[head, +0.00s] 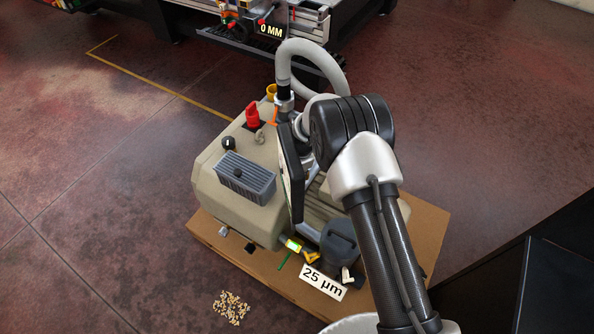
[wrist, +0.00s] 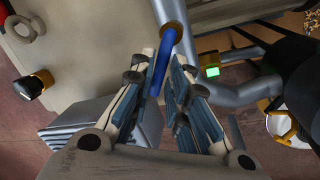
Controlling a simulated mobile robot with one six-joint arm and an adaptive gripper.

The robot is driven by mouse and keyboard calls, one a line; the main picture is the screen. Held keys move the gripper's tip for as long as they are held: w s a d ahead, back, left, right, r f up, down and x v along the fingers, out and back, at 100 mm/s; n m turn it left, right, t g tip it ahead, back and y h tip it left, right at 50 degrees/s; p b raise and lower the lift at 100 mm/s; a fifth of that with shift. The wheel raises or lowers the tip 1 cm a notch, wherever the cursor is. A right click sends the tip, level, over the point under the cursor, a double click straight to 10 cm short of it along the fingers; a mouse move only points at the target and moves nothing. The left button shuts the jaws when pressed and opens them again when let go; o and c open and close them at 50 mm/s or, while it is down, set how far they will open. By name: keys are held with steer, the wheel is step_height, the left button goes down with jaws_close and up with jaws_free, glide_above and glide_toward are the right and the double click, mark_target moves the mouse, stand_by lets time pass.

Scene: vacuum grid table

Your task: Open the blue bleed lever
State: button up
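The blue bleed lever (wrist: 158,70) shows in the wrist view as a slim blue bar running down from a brass-coloured round end (wrist: 172,30). My gripper (wrist: 163,72) is at the lever, with its two blue-padded fingers on either side of it. The gap between the fingertips is narrow, little wider than the lever. I cannot tell whether both pads touch it. The lower end of the lever is between the fingers. In the head view my arm covers the gripper, and I cannot make out the lever there.
The beige pump (head: 225,200) stands on a cardboard sheet (head: 425,215), with a red fitting (head: 252,115) and a grey ribbed box (head: 245,177) on it. A grey hose (head: 284,65) rises behind. A "25 µm" label (head: 324,282) lies in front. Floor at left is mostly clear.

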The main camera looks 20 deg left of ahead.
steer(key=shift+o, duration=1.3)
steer(key=shift+r, duration=0.1)
step_height(320, 180, up, 12)
steer(key=s+d, duration=0.1)
steer(key=shift+s+d+f, duration=0.2)
steer(key=shift+s+d, duration=0.1)
steer(key=shift+s, duration=0.05)
steer(key=shift+r, duration=0.15)
